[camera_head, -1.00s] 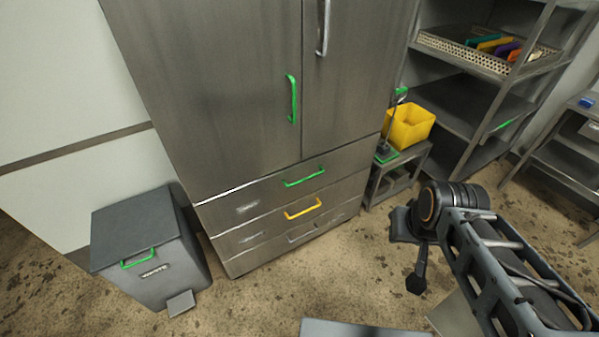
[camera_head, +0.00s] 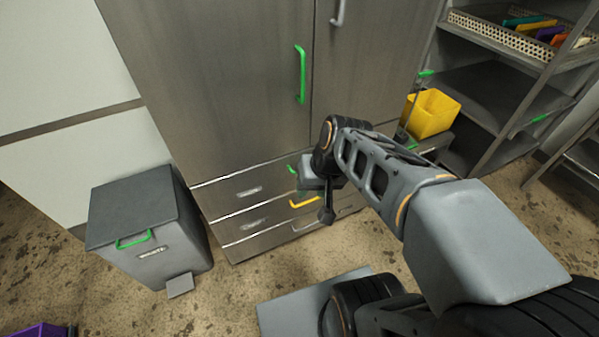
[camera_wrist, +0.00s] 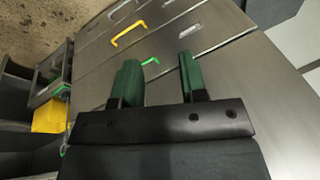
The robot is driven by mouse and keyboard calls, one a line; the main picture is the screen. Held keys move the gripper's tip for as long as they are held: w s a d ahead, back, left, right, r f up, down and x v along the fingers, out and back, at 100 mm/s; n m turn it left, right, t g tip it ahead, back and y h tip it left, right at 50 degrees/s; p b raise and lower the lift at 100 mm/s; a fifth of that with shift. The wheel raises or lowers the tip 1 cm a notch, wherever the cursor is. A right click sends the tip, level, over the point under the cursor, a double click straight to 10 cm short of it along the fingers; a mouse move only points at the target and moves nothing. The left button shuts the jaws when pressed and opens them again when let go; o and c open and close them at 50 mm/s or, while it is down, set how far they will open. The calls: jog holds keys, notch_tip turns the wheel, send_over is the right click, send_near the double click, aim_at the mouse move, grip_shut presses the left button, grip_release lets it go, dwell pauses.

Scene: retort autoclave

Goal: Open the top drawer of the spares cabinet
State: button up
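The spares cabinet (camera_head: 215,90) is a tall grey metal unit with two doors above and three drawers below. Its top drawer (camera_head: 235,188) is shut and has a green handle (camera_head: 292,170), mostly hidden behind my arm in the head view. In the wrist view the green handle (camera_wrist: 150,61) shows just beyond and between my fingers. My gripper (camera_wrist: 160,75) is open, with two green-padded fingers apart and nothing between them. The middle drawer has a yellow handle (camera_head: 304,202), also in the wrist view (camera_wrist: 129,33).
A grey waste bin (camera_head: 145,215) with a green handle stands left of the cabinet. A yellow bin (camera_head: 432,113) sits on a low stand to the right, near metal shelving (camera_head: 490,85). Speckled floor is free before the cabinet.

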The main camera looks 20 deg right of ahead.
jog(key=w+d+f+m+t+y+b, duration=0.25)
jog(key=w+f+b, duration=0.25)
jog(key=f+b, duration=0.25)
jog(key=w+d+f+m+t+y+b, duration=0.15)
jog(key=w+f+m+y+b, duration=0.3)
jog(key=f, duration=0.45)
jog(key=w+d+f+m+t+h+b, duration=0.1)
jog(key=w+d+f+t+b, duration=0.15)
jog(key=d, duration=0.25)
jog(key=w+d+f+m+t+b, duration=0.2)
jog(key=w+d+f+b, duration=0.1)
jog(key=d+b, duration=0.15)
jog(key=w+d+f+m+t+h+b, duration=0.1)
jog(key=w+d+f+t+b, duration=0.15)
jog(key=d, duration=0.25)
jog(key=x, duration=0.4)
jog(key=b+x, duration=0.1)
jog(key=x, duration=0.3)
jog(key=r+b+x, duration=0.1)
jog(key=x, duration=0.3)
jog(key=shift+w+a+f, duration=0.1)
jog(key=shift+w+a, duration=0.15)
jog(key=shift+a, duration=0.1)
grip_shut()
